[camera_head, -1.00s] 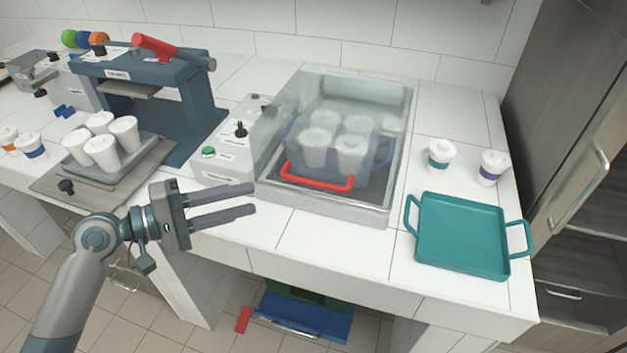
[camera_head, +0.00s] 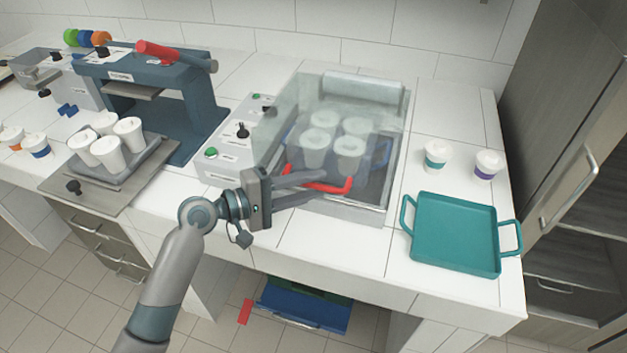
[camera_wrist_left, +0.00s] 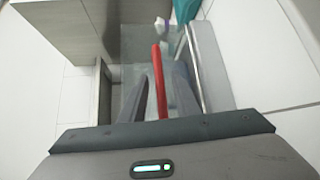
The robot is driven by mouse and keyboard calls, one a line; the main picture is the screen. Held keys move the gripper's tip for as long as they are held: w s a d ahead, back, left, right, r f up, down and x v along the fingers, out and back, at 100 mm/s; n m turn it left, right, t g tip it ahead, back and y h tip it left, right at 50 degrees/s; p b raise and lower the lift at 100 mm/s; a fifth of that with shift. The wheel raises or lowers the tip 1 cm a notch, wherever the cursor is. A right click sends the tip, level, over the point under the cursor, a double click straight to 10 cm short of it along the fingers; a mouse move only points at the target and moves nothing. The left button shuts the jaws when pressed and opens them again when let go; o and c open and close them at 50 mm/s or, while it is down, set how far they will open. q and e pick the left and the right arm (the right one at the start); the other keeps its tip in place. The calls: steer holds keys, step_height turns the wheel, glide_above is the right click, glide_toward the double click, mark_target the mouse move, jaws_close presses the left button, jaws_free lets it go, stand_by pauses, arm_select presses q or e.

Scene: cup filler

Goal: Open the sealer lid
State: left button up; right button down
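The sealer (camera_head: 351,211) stands on the counter with its clear lid (camera_head: 300,100) down over several white cups (camera_head: 349,154). The lid's red handle (camera_head: 339,187) runs along the front; part of it is hidden by my gripper. My left gripper (camera_head: 325,186) reaches in from the left at the handle, its fingers apart. In the left wrist view, the red handle (camera_wrist_left: 161,85) lies lengthwise between the two open fingers (camera_wrist_left: 162,80), with gaps visible on both sides. My right gripper is not in view.
A teal tray (camera_head: 409,222) lies to the right of the sealer, with two lidded cups (camera_head: 435,155) (camera_head: 487,164) behind it. A blue press (camera_head: 190,115) and a tray of white cups (camera_head: 107,152) stand to the left.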

arm_select(q)
steer(key=shift+w+d+f, duration=0.1)
steer(key=shift+w+d, duration=0.05)
steer(key=shift+d, duration=0.2)
jaws_close()
